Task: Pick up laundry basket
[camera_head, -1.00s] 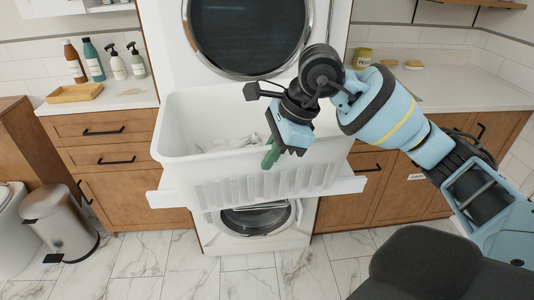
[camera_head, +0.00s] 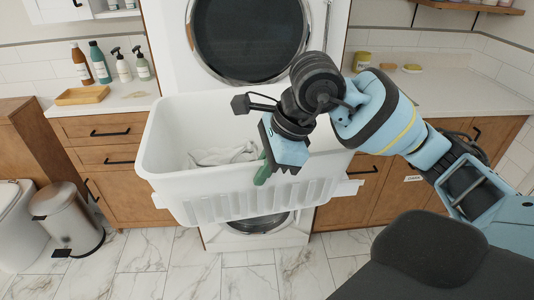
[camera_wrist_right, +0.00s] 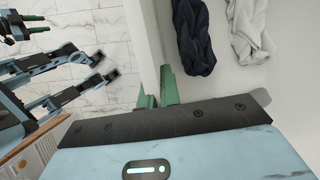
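The white laundry basket (camera_head: 190,202) is in front of the stacked washer and dryer, over a pulled-out white shelf (camera_head: 348,188). Pale cloth (camera_head: 225,155) lies in it; the right wrist view shows dark cloth (camera_wrist_right: 197,40) and light cloth (camera_wrist_right: 248,30) inside. My right gripper (camera_head: 263,170) points down at the basket's near wall, right of its middle. Its green fingers (camera_wrist_right: 158,90) straddle the wall and look shut on it. My left gripper is outside the head view; a green-tipped gripper at the upper left of the right wrist view (camera_wrist_right: 30,27) appears to be it, too small to judge.
A dryer door (camera_head: 250,38) is behind the basket, a washer (camera_head: 258,224) below. Wooden cabinets flank them, with bottles (camera_head: 102,62) and a wooden tray (camera_head: 82,95) on the left counter. A metal bin (camera_head: 68,220) stands left. Marble floor is clear in front.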

